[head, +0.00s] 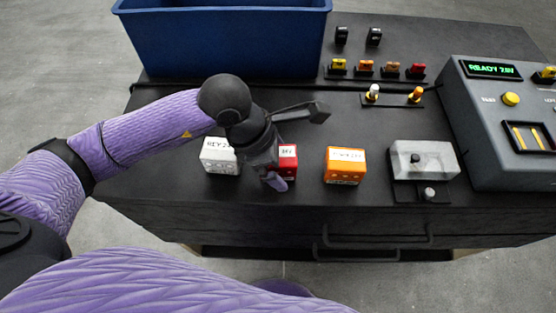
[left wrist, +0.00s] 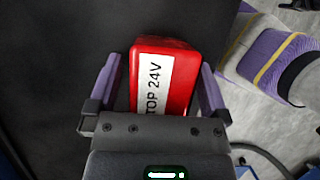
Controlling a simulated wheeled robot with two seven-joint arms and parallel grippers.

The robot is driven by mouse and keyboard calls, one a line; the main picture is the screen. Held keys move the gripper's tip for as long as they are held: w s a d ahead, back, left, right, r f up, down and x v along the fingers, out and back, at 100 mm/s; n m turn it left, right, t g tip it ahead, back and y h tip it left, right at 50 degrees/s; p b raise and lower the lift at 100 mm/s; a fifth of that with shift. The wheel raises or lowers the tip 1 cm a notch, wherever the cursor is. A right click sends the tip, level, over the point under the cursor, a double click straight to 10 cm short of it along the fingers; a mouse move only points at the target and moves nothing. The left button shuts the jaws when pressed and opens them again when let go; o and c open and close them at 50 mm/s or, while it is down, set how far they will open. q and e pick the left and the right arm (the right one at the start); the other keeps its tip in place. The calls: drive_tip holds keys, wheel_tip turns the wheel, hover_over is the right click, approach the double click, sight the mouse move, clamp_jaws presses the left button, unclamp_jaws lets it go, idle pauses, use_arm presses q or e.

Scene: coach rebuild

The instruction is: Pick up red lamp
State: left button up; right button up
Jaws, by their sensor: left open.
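The red lamp (left wrist: 177,78) is a red block with a white label reading "TOP 24V" in the left wrist view. It stands on the black bench top, and in the head view the red lamp (head: 288,163) is partly hidden behind my gripper. My left gripper (head: 276,180) is over it from above. In the left wrist view the purple fingers of my left gripper (left wrist: 160,85) are open, one on each side of the red block. I cannot tell whether they touch it. My right gripper is not in view.
A white labelled block (head: 219,157) stands close left of the gripper, and an orange block (head: 344,166) stands to the right. A clear-covered box (head: 423,160) and a grey console (head: 500,120) are farther right. A blue bin (head: 225,40) is at the back left.

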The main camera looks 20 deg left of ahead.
use_arm(q)
drive_tip(key=shift+r, duration=0.15)
drive_tip(key=c, duration=1.3)
